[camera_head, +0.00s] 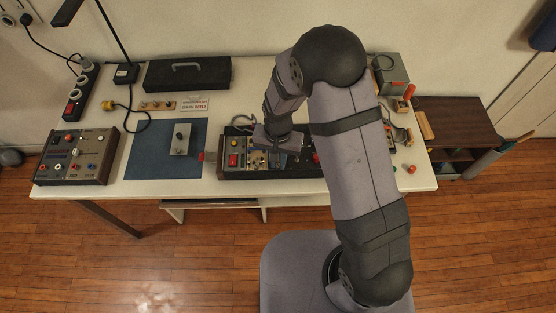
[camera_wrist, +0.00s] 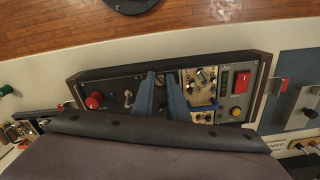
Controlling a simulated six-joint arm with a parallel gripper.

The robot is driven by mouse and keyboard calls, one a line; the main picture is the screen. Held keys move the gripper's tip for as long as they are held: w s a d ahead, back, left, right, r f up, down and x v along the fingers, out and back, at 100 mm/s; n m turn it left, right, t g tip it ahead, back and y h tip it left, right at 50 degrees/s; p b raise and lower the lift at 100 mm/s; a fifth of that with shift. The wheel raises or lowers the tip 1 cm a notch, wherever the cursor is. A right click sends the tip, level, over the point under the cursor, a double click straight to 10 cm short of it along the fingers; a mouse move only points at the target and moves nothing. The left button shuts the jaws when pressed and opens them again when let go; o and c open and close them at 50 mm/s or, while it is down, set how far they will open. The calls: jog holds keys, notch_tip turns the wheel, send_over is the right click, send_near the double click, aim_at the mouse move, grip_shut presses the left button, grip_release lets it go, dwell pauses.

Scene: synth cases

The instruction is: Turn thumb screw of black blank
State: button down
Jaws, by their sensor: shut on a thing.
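The long case (camera_head: 226,172) with wooden ends stands at the table's front edge; the wrist view shows it upside down (camera_wrist: 262,85). A black panel section (camera_wrist: 116,84) lies beside a beige panel (camera_wrist: 201,80) with knobs. My gripper (camera_wrist: 162,78) reaches down into the case at the border of the black section and the beige panel. Its blue-grey fingers are close together, shut on a small part at the panel's edge, taken to be the thumb screw. The screw itself is too small and covered to make out. In the head view my wrist hides the fingertips.
A red knob (camera_wrist: 95,101) and a metal toggle (camera_wrist: 127,97) stand up near the fingers. Another case (camera_head: 76,155) stands at left, a black toolbox (camera_head: 188,74) at the back.

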aim_at(278, 165)
jog(key=c, duration=1.7)
grip_release()
jog(key=shift+r+b, duration=0.8)
jog(key=shift+r, duration=2.9)
